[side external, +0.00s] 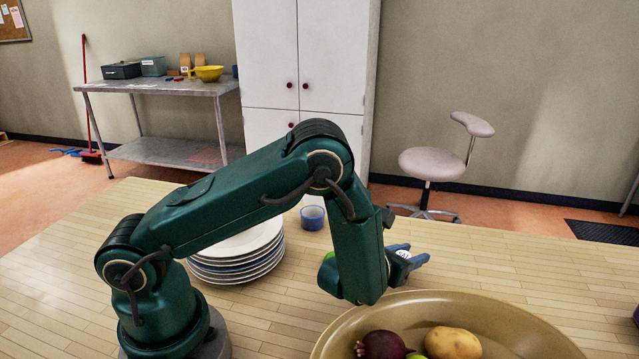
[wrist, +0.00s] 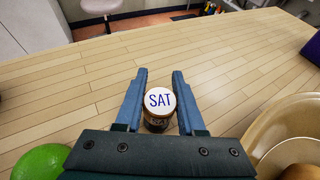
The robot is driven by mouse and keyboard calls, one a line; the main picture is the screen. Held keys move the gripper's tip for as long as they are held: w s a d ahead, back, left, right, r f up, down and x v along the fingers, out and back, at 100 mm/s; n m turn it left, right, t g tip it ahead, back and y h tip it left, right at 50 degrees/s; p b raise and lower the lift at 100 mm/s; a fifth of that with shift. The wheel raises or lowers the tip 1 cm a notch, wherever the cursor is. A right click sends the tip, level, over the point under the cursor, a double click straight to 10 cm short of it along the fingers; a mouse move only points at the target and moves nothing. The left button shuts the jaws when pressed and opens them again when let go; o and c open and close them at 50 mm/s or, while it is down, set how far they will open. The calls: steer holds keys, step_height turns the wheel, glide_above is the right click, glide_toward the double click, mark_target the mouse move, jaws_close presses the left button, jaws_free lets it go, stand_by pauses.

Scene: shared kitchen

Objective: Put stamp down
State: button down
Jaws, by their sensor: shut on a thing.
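The stamp (wrist: 160,101) is a small dark cylinder with a round white top marked "SAT" in blue. It sits between the blue fingers of my gripper (wrist: 159,84) in the wrist view, closer to their base than their tips. My gripper is shut on it. In the side view my gripper (side external: 414,256) is above the wooden table (side external: 490,265), beyond the large bowl, and only a bit of the stamp's white top (side external: 403,254) shows. I cannot tell whether the stamp's underside touches the table.
A tan bowl (side external: 345,338) with fruit and vegetables stands at the front, right of my gripper in the wrist view. A green round thing (wrist: 42,162) is to its left. A plate stack (side external: 237,262) and a blue cup (side external: 312,218) stand farther left. Table ahead is clear.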

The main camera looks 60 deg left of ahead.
steer(key=shift+f, duration=0.2)
steer(key=c, duration=0.5)
jaws_free()
steer(key=shift+r, duration=0.1)
steer(key=shift+r, duration=0.15)
steer(key=v, duration=1.2)
